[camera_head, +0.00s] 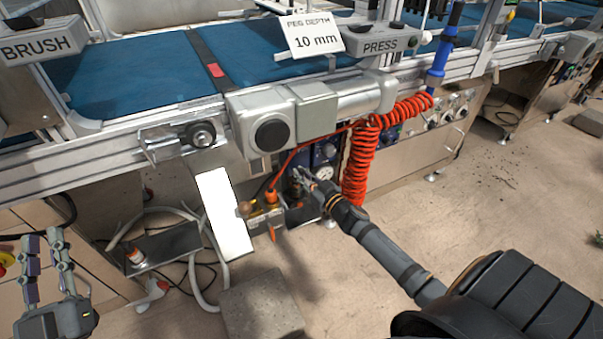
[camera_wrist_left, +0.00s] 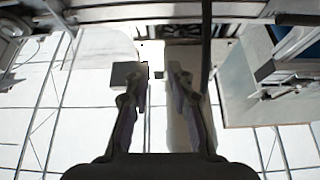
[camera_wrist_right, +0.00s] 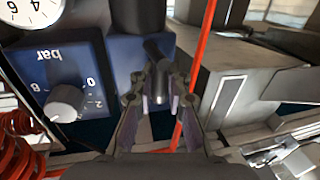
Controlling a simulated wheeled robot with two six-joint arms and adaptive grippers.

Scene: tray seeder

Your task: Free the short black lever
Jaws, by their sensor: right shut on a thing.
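The short black lever (camera_wrist_right: 157,72) shows in the right wrist view as a stubby dark rod on the blue unit, between the fingers of my right gripper (camera_wrist_right: 158,100). That gripper is shut on it. In the head view my right gripper (camera_head: 301,176) reaches in under the conveyor beside the blue unit, and I cannot make out the lever there. My left gripper (camera_head: 45,245) is at the lower left of the head view, open and empty. Its two fingers stand apart in the left wrist view (camera_wrist_left: 158,85).
A blue regulator with a grey knob (camera_wrist_right: 67,103) and a gauge (camera_wrist_right: 32,12) sit left of the lever. A thin red tube (camera_wrist_right: 197,85) passes close right of the fingers. The coiled red hose (camera_head: 358,165) hangs close to my right gripper. A grey block (camera_head: 262,305) stands on the floor.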

